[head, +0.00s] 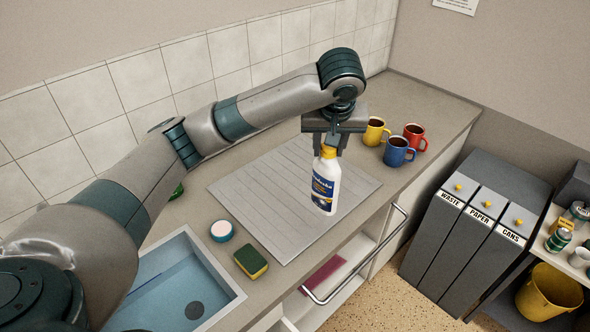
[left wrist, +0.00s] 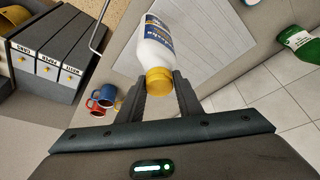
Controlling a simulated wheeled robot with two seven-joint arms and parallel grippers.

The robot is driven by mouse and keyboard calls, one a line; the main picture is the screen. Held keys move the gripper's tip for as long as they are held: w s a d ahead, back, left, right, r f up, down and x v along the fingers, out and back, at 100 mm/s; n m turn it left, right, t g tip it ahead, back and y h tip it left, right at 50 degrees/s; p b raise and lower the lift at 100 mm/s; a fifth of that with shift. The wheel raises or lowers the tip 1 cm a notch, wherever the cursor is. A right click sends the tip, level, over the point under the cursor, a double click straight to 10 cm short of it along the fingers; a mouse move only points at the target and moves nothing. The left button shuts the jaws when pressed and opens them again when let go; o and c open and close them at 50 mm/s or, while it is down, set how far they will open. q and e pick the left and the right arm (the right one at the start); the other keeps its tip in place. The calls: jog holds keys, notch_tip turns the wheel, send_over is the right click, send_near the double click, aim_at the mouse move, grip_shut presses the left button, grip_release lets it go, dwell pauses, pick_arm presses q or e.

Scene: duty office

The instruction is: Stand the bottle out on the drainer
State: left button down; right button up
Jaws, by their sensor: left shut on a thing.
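The bottle (head: 324,185) is white with a yellow cap and a dark blue label. It is upright at the right part of the grey ribbed drainer (head: 262,200). My left gripper (head: 327,150) comes down from above and is shut on the bottle's yellow cap. In the left wrist view the cap (left wrist: 158,80) sits between the two fingers, with the white bottle (left wrist: 156,45) beyond. I cannot tell whether its base touches the drainer. My right gripper is not in view.
Yellow (head: 375,131), red (head: 415,137) and blue (head: 398,152) mugs stand right of the drainer. A sponge (head: 250,262), a round blue-and-white item (head: 222,231) and the sink (head: 185,285) lie front left. A green bottle (left wrist: 300,42) shows in the left wrist view. Bins (head: 478,220) stand right.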

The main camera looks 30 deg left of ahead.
pick_arm(q)
jog(key=a+f+p, duration=0.1)
jog(key=a+f, duration=0.4)
jog(key=a, duration=0.4)
jog(key=shift+w+f, duration=0.1)
jog(key=shift+f, duration=0.05)
notch_tip(320, 180, down, 4)
jog(key=shift+r+p, duration=0.1)
jog(key=shift+p, duration=1.1)
